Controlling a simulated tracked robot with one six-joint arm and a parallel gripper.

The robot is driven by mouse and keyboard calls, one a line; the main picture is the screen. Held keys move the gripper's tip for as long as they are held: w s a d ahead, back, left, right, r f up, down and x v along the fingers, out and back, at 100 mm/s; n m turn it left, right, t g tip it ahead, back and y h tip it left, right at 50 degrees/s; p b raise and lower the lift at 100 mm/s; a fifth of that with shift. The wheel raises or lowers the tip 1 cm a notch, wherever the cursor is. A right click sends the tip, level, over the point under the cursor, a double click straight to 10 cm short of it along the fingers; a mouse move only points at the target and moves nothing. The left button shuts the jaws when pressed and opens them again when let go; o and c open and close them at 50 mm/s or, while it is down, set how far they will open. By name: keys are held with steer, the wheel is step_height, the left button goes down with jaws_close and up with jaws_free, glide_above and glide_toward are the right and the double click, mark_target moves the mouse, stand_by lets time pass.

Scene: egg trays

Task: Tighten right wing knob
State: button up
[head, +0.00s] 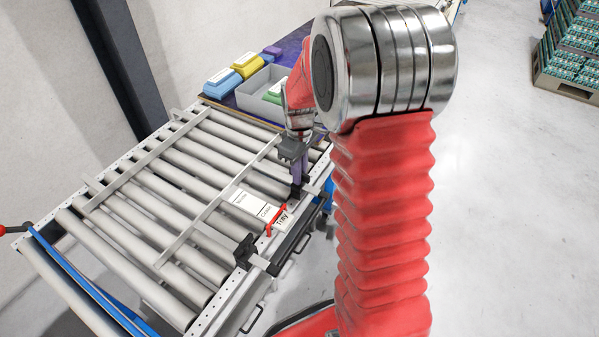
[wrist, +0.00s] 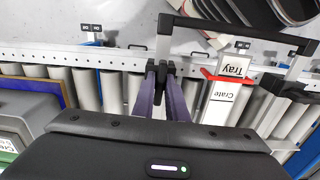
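My gripper (head: 297,172) points down at the far end of the conveyor's side rail, over a black wing knob (head: 296,191). In the wrist view its two purple fingers (wrist: 162,85) stand close on either side of this knob (wrist: 162,71), with little gap, and look shut on it. The fingers hide part of the knob. A second black wing knob (head: 246,250) sits nearer on the same rail, free of my gripper; it also shows at the right of the wrist view (wrist: 283,87). How tight either knob is cannot be seen.
A white label plate (head: 258,207) marked Crate and Tray, with a red pointer (head: 275,219), lies between the knobs. A black handle bar (head: 292,238) runs along the outer side. A grey bin (head: 256,94) and coloured boxes stand beyond the roller conveyor (head: 160,207).

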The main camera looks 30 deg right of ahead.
jaws_close()
steer(key=shift+m, duration=0.4)
steer(key=m, duration=1.2)
steer(key=shift+m, duration=2.3)
steer(key=o, duration=0.5)
jaws_free()
